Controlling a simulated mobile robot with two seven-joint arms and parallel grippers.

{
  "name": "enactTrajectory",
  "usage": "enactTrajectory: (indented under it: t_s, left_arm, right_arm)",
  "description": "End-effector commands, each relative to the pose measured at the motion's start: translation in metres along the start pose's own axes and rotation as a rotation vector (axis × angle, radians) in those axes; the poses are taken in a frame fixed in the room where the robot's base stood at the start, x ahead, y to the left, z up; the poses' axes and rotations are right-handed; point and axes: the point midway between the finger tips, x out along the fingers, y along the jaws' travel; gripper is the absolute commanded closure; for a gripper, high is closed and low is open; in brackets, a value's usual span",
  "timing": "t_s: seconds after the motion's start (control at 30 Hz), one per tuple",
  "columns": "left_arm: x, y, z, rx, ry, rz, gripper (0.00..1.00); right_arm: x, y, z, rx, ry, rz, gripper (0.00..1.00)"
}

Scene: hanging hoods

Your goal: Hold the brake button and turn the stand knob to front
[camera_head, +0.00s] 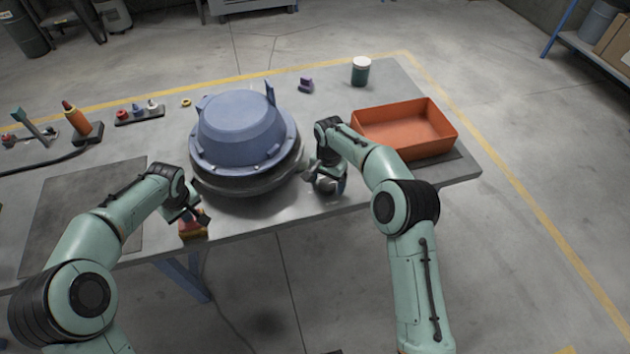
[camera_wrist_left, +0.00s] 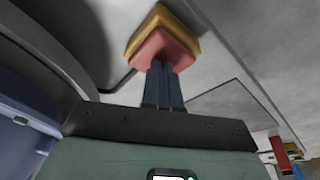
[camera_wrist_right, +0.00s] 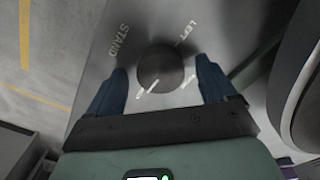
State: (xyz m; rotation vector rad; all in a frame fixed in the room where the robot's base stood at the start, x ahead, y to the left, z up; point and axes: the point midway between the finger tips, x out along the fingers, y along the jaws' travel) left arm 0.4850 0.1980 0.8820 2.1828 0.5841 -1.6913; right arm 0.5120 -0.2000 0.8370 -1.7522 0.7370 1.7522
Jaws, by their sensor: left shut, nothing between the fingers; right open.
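The brake button is a red block on a yellow base (camera_wrist_left: 165,45) in the left wrist view; it also shows at the table's front edge in the head view (camera_head: 190,230). My left gripper (camera_wrist_left: 163,70) is shut, its fingertips against the red face; how far it is pressed I cannot tell. The stand knob (camera_wrist_right: 160,68) is dark and round, on a grey panel lettered STAND and LEFT. A white line on it points to the lower left of the right wrist view. My right gripper (camera_wrist_right: 163,80) is open, its fingers on either side of the knob, with visible gaps.
A blue hood (camera_head: 240,125) sits on a dark round stand (camera_head: 245,183) between my arms. An orange bin (camera_head: 405,128) is at the right, a green jar (camera_head: 361,71) behind it. Several small tools lie at the left. A dark mat (camera_head: 75,215) lies at the front left.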

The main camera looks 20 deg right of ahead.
Motion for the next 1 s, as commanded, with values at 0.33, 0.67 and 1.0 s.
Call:
enactTrajectory:
  t_s: [0.33, 0.67, 1.0]
  left_arm:
    - [0.0057, -0.0019, 0.0050, 0.002, -0.015, -0.009, 1.00]
    - [0.0057, -0.0019, 0.0050, 0.002, -0.014, -0.009, 1.00]
    - [0.0058, -0.0020, 0.0049, 0.002, -0.014, -0.009, 1.00]
  right_arm:
    - [0.0028, 0.0003, -0.0001, 0.000, 0.000, 0.000, 0.29]
    - [0.0025, 0.0007, -0.0002, -0.004, 0.000, 0.001, 0.72]
    - [0.0022, 0.0011, -0.0006, -0.132, 0.001, 0.002, 0.72]
